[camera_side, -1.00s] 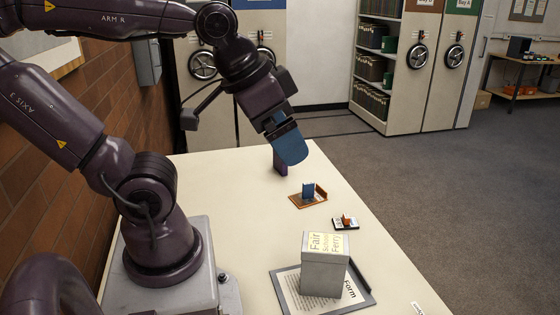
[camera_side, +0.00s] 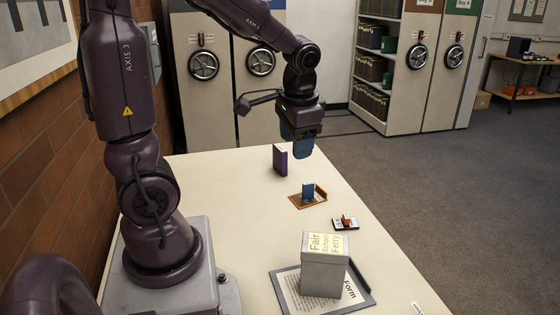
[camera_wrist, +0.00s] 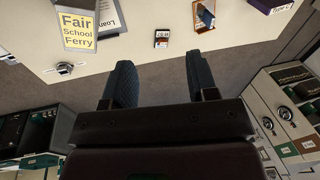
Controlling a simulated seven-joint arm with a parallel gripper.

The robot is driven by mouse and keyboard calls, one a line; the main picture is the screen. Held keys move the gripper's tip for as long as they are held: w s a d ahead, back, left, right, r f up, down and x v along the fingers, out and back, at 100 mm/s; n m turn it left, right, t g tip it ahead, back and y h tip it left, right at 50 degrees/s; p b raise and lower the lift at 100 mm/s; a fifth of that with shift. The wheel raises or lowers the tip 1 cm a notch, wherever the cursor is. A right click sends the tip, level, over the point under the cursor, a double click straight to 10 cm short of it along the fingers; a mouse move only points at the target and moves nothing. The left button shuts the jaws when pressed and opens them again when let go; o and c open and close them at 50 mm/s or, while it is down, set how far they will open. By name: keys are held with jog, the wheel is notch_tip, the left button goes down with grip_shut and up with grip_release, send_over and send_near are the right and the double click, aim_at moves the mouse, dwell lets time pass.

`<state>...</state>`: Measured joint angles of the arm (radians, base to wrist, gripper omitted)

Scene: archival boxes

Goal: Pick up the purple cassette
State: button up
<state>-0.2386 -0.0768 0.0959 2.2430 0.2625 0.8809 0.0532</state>
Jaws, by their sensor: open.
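The purple cassette (camera_side: 280,160) stands upright near the far end of the cream table in the side view. In the wrist view a dark purple piece (camera_wrist: 264,5), likely the same cassette, is cut off at the top edge. My gripper (camera_side: 298,150) hangs pointing down, above and to the right of the cassette in the side picture, apart from it. In the wrist view my two blue fingers (camera_wrist: 160,68) are spread with nothing between them.
A small black-and-white item with an orange piece (camera_side: 345,223) lies nearer. A grey box labelled "Fair School Ferry" (camera_side: 324,276) stands on a clipboard (camera_side: 283,288). The table's left side (camera_side: 225,190) is clear.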

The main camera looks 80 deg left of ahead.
jog(key=w+a+f+m+g+y, duration=0.1)
jog(key=a+f+g, duration=0.15)
jog(key=a, duration=0.35)
jog(key=w+a+f+m+g+y, duration=0.1)
jog(key=a+f+y, duration=0.1)
jog(key=a+f, duration=0.35)
jog(key=m+y, duration=0.8)
jog(key=m, duration=0.7)
send_over(281, 148)
jog(key=d, duration=0.2)
jog(key=shift+t, duration=0.25)
notch_tip(281, 148, down, 5)
jog(key=shift+d+f, duration=0.15)
jog(key=shift+w, duration=0.1)
notch_tip(281, 148, down, 4)
jog(key=shift+r, duration=0.15)
notch_tip(281, 148, down, 4)
jog(key=shift+r, duration=0.1)
jog(key=shift+x, duration=1.4)
jog(key=shift+r, duration=0.2)
grip_shut()
